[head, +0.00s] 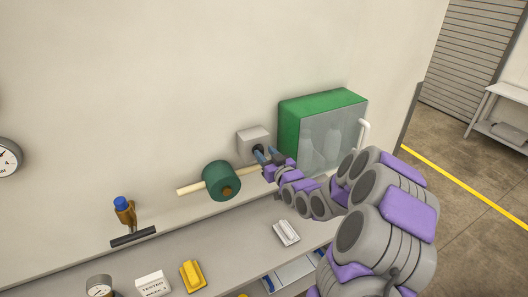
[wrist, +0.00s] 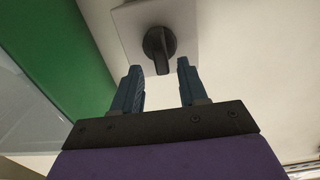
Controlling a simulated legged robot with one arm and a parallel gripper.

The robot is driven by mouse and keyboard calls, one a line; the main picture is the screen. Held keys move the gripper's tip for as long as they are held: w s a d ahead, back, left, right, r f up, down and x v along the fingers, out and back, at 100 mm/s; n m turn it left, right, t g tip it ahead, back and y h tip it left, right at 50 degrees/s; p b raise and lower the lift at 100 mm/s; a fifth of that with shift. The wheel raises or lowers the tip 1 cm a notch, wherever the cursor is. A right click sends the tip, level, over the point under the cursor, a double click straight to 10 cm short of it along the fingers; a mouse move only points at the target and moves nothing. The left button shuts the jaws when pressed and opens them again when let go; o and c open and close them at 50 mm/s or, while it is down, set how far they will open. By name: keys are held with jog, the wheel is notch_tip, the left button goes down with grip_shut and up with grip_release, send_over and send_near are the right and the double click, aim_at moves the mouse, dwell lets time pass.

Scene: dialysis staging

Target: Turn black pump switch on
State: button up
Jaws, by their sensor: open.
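The black pump switch (wrist: 159,45) is a rotary knob on a pale square box (head: 252,136) on the wall. In the wrist view the knob's grip bar points down toward my gripper. In the head view the knob (head: 258,149) is partly hidden by my fingers. My gripper (wrist: 160,78) is open, with its two blue fingers apart. The fingertips are just short of the knob, one on each side of the bar's line, and nothing is between them. My gripper also shows in the head view (head: 267,157).
A green cabinet (head: 289,125) with a clear door is right of the switch box. A green roll (head: 217,181) on a wooden rod is to the left. Below, a shelf (head: 225,232) holds a white block (head: 286,232) and a yellow block (head: 193,275).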

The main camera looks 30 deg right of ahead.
jog(key=shift+w+a, duration=0.1)
jog(key=shift+w, duration=0.7)
grip_shut()
